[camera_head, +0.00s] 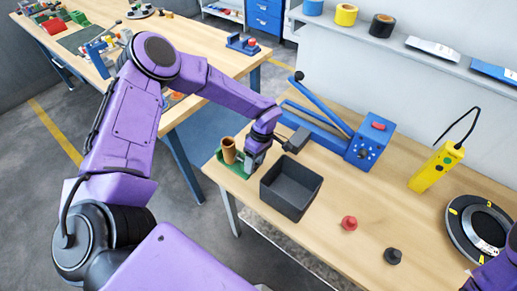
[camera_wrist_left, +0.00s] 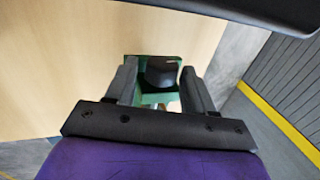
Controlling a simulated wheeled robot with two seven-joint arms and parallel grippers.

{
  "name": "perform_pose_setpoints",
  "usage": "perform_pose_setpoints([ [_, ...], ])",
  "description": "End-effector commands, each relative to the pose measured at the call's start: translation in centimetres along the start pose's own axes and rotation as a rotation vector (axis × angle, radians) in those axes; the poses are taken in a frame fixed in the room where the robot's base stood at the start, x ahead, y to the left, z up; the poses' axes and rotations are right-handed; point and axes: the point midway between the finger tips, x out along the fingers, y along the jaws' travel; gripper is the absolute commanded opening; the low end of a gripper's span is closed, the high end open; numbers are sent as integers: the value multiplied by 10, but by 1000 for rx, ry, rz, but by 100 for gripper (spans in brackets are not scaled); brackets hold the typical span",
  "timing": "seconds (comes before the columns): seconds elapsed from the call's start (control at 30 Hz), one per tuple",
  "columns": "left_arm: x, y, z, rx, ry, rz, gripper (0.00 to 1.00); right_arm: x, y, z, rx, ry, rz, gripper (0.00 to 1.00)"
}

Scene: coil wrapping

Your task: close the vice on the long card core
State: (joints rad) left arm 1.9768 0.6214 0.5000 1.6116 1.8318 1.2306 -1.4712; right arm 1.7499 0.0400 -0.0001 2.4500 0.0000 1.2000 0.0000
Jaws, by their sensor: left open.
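The tan card core (camera_head: 228,149) stands upright at the green vice (camera_head: 235,171), near the left end of the bench. The gap between core and jaws is too small to tell. My left gripper (camera_head: 253,165) is low beside the vice, right of the core. In the left wrist view my open left gripper (camera_wrist_left: 160,75) has a dark round knob (camera_wrist_left: 161,68) between its fingers, with green vice parts (camera_wrist_left: 152,99) behind it. I cannot tell whether the fingers touch the knob. The core is not clearly visible there. My right gripper is out of view.
A dark open bin (camera_head: 291,188) stands close to the right of my left gripper. A blue lever machine (camera_head: 367,147) is behind it.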

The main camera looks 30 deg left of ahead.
Motion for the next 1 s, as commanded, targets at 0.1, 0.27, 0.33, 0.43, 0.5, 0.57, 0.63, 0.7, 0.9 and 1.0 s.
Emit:
perform_pose_setpoints([
  [0.1, -1, -7, 0, 2, -8, 149, 53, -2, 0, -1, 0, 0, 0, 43],
  [0.27, 0, -8, 1, 1, -5, 272, 53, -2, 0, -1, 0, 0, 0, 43],
  [0.33, 0, -8, 1, 1, -4, 275, 53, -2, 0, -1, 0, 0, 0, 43],
  [0.43, 0, -8, 1, 0, -4, 273, 53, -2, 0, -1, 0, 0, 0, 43],
  [0.5, 1, -8, 1, 0, -3, 284, 53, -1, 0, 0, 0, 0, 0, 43],
  [0.57, 2, -10, 0, 1, -2, 331, 53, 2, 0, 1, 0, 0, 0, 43],
  [0.63, 7, -11, 1, 3, -5, 419, 53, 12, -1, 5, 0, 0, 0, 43],
  [0.7, 8, -12, 2, 6, -10, 499, 53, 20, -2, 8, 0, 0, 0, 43],
  [0.9, 5, -15, 2, 1, -6, 595, 53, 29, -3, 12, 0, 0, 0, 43],
  [1.0, 4, -16, 1, 0, -5, 594, 53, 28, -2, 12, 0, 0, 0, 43],
])
